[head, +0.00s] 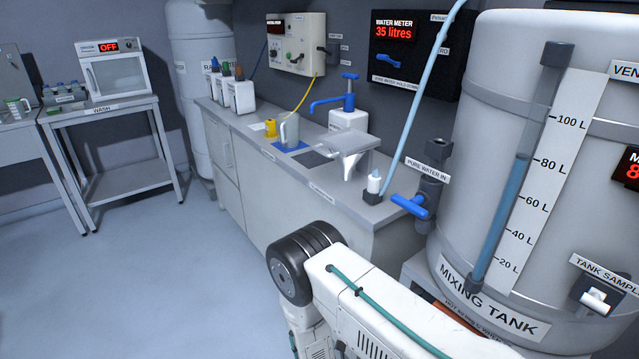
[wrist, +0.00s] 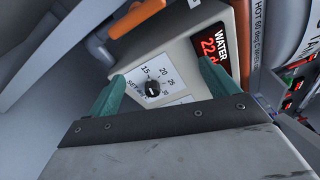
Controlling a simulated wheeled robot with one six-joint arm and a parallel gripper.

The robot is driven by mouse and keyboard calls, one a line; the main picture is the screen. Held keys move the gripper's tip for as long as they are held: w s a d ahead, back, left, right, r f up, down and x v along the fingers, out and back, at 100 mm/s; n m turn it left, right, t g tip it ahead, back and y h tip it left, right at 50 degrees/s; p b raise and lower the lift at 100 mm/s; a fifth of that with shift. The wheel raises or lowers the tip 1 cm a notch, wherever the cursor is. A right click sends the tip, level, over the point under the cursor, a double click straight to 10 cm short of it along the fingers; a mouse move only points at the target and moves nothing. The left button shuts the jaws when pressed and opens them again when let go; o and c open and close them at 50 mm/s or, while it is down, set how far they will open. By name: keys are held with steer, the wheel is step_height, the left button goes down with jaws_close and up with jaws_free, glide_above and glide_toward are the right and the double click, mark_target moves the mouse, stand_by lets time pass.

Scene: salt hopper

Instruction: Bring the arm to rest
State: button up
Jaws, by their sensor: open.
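My gripper (wrist: 163,82) shows in the wrist view with its two green fingers apart and nothing held between them. It faces a grey box with a black dial knob (wrist: 152,89) on a white scale marked 15 to 30. The knob lies in the gap between the fingers as seen; I cannot tell how far off it is. In the head view my white arm extends from the bottom middle to the lower right, in front of the mixing tank (head: 545,130). My gripper is hidden there.
A red water display (wrist: 216,62) and an orange part (wrist: 137,17) sit close to my gripper. In the head view, a blue-handled valve (head: 410,206) and a counter (head: 335,190) with jugs and bottles stand behind my arm. The floor at left (head: 130,285) is clear.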

steer(key=s+d+r+m+g+y, duration=0.1)
steer(key=s+r+m+g+y, duration=0.2)
steer(key=r+m+g, duration=0.7)
steer(key=s+d+r+m+g+y, duration=0.2)
steer(key=s+r+m+g, duration=0.15)
steer(key=r+m, duration=1.2)
steer(key=s+d+r+m+t+y, duration=0.1)
steer(key=s+r+m+t+y, duration=0.1)
steer(key=r, duration=0.6)
steer(key=s+d+r+m+t+y, duration=0.1)
steer(key=s+r+m+t+y, duration=0.1)
steer(key=s+r+m+y, duration=0.3)
steer(key=s+d+r+m+t+y, duration=0.2)
steer(key=s+r, duration=0.5)
steer(key=r, duration=0.5)
steer(key=shift+s+r+m+t+y, duration=0.2)
steer(key=shift+r+m+t+y, duration=0.3)
steer(key=shift+m+y, duration=0.85)
steer(key=shift+f+m+h, duration=0.1)
steer(key=shift+m+h, duration=0.2)
steer(key=shift+h, duration=0.05)
